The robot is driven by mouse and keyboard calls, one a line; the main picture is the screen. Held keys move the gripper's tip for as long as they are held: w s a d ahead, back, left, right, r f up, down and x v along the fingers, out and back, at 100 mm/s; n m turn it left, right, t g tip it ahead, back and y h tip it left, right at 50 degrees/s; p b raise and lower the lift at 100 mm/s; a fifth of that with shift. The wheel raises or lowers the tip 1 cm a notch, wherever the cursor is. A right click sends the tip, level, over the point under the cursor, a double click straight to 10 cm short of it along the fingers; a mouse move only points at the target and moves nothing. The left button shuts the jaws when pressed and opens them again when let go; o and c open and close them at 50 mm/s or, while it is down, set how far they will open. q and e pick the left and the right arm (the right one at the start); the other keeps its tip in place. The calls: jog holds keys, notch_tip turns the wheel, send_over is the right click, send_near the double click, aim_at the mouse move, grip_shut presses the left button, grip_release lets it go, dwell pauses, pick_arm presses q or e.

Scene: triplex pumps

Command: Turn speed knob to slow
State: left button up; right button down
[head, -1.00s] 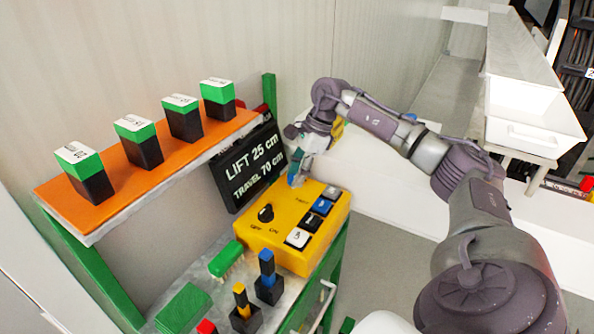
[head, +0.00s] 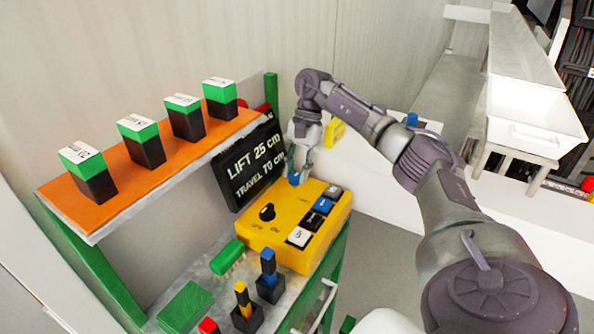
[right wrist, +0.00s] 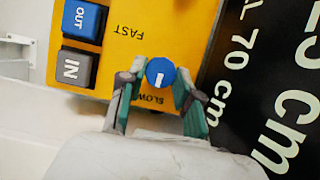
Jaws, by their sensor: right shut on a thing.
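The yellow control box (head: 290,240) stands on the metal shelf in the head view. The blue speed knob (right wrist: 161,72) with a white mark sits on the box between the FAST and SLOW labels in the right wrist view. The knob's white mark points toward the gripper side, near the SLOW label (right wrist: 153,98). My right gripper (right wrist: 160,88) has its two fingers around the blue knob, one on each side, and is shut on it. In the head view the right gripper (head: 296,178) reaches down to the box's far end. My left gripper is not in view.
A black OFF/ON knob (head: 267,212) and several push buttons (head: 311,220) are on the same box. Green-and-black blocks (head: 141,140) line the orange upper shelf. A green brush (head: 226,256) lies left of the box.

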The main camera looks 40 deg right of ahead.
jog(key=shift+r, duration=0.1)
dwell(0.4)
jog(key=c, duration=0.8)
grip_release()
jog(key=shift+v, duration=5.95)
jog(key=shift+w, duration=0.1)
